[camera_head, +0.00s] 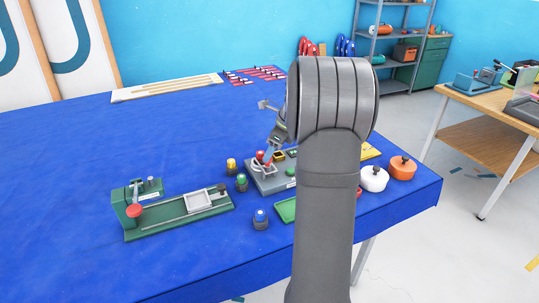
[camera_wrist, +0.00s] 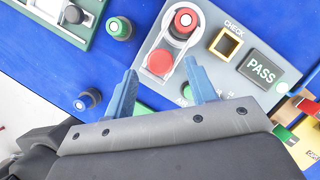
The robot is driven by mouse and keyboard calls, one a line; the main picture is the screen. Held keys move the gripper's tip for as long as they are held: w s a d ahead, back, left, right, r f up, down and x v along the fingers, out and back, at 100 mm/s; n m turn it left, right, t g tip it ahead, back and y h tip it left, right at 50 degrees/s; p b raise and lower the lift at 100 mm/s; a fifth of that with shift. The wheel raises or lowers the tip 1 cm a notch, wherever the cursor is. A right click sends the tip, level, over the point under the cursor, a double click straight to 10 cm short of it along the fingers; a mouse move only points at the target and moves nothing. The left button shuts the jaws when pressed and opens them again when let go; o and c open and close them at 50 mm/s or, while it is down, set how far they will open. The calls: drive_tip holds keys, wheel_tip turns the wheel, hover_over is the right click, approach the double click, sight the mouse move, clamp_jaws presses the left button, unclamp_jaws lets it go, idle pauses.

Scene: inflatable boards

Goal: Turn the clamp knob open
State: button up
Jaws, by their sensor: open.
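A grey check station (camera_head: 262,182) stands near the table's middle, partly behind my arm. In the wrist view, the station (camera_wrist: 151,93) carries a flat round red knob (camera_wrist: 160,62) and a black piece with a red top (camera_wrist: 185,21) inside a pale looped frame. I cannot tell whether this red knob is the clamp knob. A green fixture (camera_head: 178,216) at the left has another red knob (camera_head: 134,211) on its near end. My gripper (camera_wrist: 161,67) is open and empty, its blue fingers either side of the station's red knob in the picture. Contact cannot be told.
The station has a CHECK socket (camera_wrist: 226,43) and a lit PASS panel (camera_wrist: 262,67). Small capped pieces, yellow (camera_head: 232,166), green (camera_head: 242,182) and blue (camera_head: 261,218), stand nearby. White (camera_head: 374,178) and orange (camera_head: 402,167) pots are at the right.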

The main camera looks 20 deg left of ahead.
sight(267, 166)
drive_tip(key=shift+x, duration=1.2)
drive_tip(key=c, duration=0.9)
drive_tip(key=shift+c, duration=0.2)
